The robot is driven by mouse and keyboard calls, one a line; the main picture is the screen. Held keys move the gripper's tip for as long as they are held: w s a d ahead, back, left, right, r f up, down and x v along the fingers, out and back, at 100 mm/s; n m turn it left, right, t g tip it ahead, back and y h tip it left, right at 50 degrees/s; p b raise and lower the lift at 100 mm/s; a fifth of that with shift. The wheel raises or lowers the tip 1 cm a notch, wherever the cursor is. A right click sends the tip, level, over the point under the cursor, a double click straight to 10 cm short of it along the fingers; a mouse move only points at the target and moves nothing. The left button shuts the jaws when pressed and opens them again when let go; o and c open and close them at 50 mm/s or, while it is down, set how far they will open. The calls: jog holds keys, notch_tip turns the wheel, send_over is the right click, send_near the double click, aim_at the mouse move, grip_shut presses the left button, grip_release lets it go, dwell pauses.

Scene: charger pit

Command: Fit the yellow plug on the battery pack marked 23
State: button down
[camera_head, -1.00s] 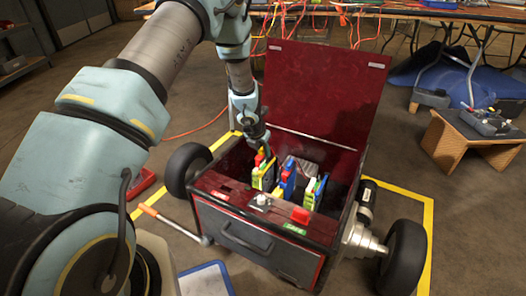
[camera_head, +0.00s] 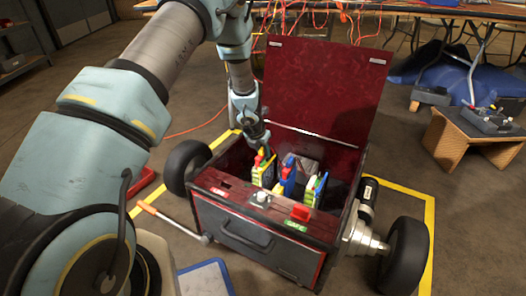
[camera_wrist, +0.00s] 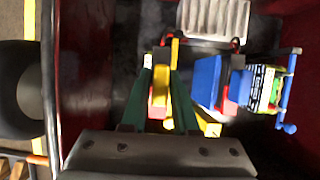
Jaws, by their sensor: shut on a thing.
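My gripper (camera_head: 265,150) reaches down into the open red box, at the top of the left battery pack (camera_head: 263,174). In the wrist view its two dark green fingers (camera_wrist: 160,104) are shut on the yellow plug (camera_wrist: 161,88), which has red parts beside it. A yellow piece also shows below the fingers. The left pack is yellow and green. A blue pack (camera_head: 288,174) stands in the middle and a green, white and blue pack (camera_head: 315,190) stands at the right. I cannot read the number 23 on any pack, nor tell whether the plug is seated.
The box (camera_head: 215,200) has walls around the packs, and its red lid (camera_head: 325,85) stands open behind. Wheels (camera_head: 403,257) flank it. A grey ribbed block (camera_wrist: 213,18) lies beyond the packs. A crank handle (camera_head: 160,215) sticks out at the left.

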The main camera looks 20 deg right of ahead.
jog(key=shift+f+b, duration=0.7)
jog(key=shift+f, duration=0.15)
jog(key=c, duration=0.6)
grip_release()
jog(key=p+v, duration=0.3)
jog(key=v, duration=0.8)
